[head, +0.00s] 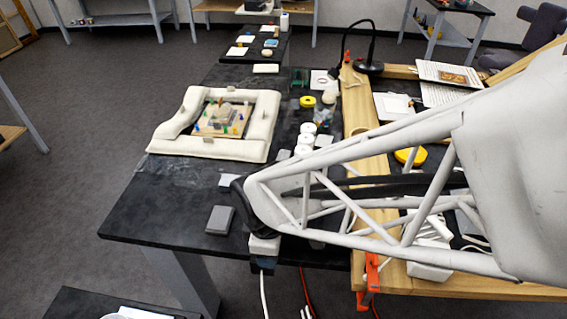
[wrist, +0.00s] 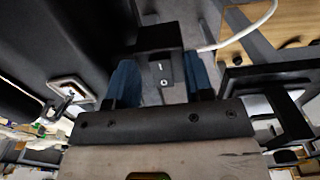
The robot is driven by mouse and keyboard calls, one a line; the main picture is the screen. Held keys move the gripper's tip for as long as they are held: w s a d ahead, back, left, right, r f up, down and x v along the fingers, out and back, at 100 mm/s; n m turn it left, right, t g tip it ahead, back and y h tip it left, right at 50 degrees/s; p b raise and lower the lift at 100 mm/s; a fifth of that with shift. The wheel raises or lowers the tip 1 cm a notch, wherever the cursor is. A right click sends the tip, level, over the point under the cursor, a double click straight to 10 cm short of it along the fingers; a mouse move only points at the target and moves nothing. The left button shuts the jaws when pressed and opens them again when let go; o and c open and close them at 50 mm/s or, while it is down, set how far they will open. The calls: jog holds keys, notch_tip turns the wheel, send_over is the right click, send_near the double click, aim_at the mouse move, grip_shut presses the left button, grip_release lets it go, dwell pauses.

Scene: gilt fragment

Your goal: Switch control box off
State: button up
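In the wrist view the control box (wrist: 160,66) is a small black box with a white mark and a small round detail on its grey lower face. A white cable leaves its right side. My gripper (wrist: 162,88) has two blue fingers set apart, one on each side of the box's lower part. I cannot tell whether either finger touches it, or the switch position. In the head view my gripper (head: 262,265) is at the table's front edge, below the arm's end. The box cannot be made out there; a white cable hangs below.
The black table (head: 160,215) holds a padded cream frame (head: 165,140) around small fragments, and a grey block (head: 219,219) left of my gripper. Bottles and rolls stand farther back. A wooden frame with an orange clamp (head: 371,275) is at right. The floor at left is free.

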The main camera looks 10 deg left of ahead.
grip_shut()
jog(key=shift+a, duration=0.1)
jog(key=shift+a+r+h, duration=0.1)
jog(key=shift+a+h, duration=0.05)
jog(key=shift+h, duration=0.7)
jog(key=shift+a+r+h, duration=0.1)
jog(key=shift+h, duration=0.75)
jog(key=shift+o, duration=0.5)
grip_release()
jog(key=shift+v, duration=3.85)
